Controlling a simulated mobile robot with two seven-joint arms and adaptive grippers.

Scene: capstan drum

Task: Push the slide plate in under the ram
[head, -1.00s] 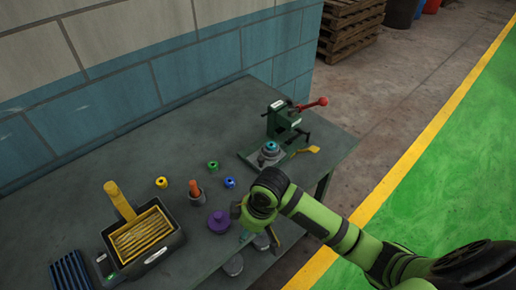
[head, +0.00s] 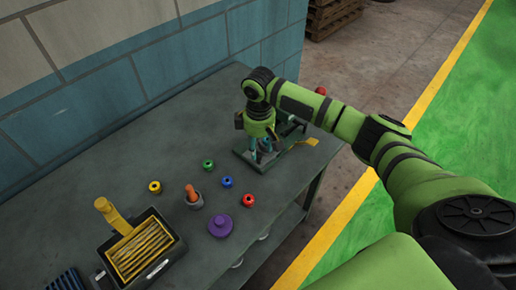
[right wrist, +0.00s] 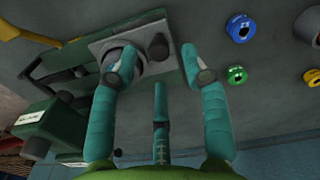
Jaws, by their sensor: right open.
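The slide plate (right wrist: 98,47) is a grey plate with a round holder and a dark knob (right wrist: 157,46) at its edge, seen in the right wrist view. It sticks out from the green press (right wrist: 42,128). In the head view my arm and gripper hide the plate and most of the press; the base (head: 243,159) shows. I cannot make out the ram. My right gripper (head: 263,158) is open and empty, low over the plate. In the right wrist view its teal fingers (right wrist: 158,62) spread around the knob end; contact is unclear. My left gripper is out of view.
A yellow handle (head: 308,141) juts from the press's right side, with a red lever ball (head: 321,91) behind. Blue (head: 228,182), green (head: 208,165), yellow (head: 155,187) and red (head: 249,200) rings, a cup with an orange grip (head: 193,196), and a purple piece (head: 221,226) stand nearby.

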